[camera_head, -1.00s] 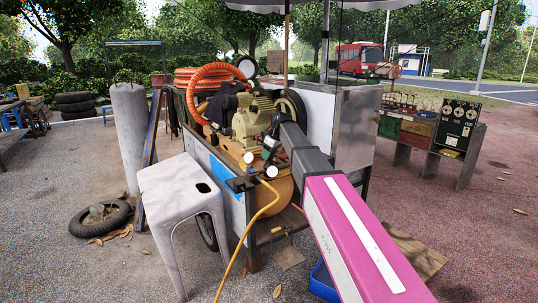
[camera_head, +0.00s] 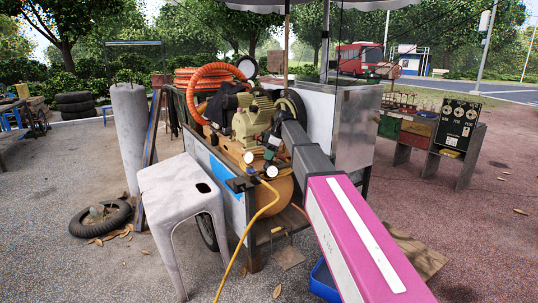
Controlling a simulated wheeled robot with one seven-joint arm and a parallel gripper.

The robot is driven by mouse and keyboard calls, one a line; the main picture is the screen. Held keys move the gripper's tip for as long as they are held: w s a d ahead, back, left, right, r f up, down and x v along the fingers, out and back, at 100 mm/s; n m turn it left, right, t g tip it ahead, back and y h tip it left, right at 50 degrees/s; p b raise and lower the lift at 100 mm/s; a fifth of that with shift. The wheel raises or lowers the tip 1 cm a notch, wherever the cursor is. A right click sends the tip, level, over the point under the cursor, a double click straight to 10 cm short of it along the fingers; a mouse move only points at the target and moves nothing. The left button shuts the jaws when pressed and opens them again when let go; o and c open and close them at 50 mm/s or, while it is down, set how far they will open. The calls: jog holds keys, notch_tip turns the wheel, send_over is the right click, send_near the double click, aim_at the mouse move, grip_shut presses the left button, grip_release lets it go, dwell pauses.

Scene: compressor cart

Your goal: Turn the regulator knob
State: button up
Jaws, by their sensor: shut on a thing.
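The compressor cart stands mid-picture, with an orange tank (camera_head: 284,190) and a beige compressor pump (camera_head: 252,118) on it. A small round white-faced gauge (camera_head: 271,171) sits at the regulator, by the top end of the yellow hose. Another white-faced gauge (camera_head: 249,157) is just to its upper left. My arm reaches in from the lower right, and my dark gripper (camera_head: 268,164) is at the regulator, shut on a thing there. The regulator knob is too small and too covered by the gripper to make out clearly.
A grey plastic stool (camera_head: 180,180) stands left of the cart, close to the regulator. The yellow hose (camera_head: 259,216) hangs down in front. A tyre (camera_head: 85,222) lies on the ground at left. A blue tray (camera_head: 322,281) is below my arm.

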jog(key=o, duration=0.9)
jog(key=v, duration=1)
jog(key=shift+d+r, duration=0.1)
jog(key=shift+r, duration=0.3)
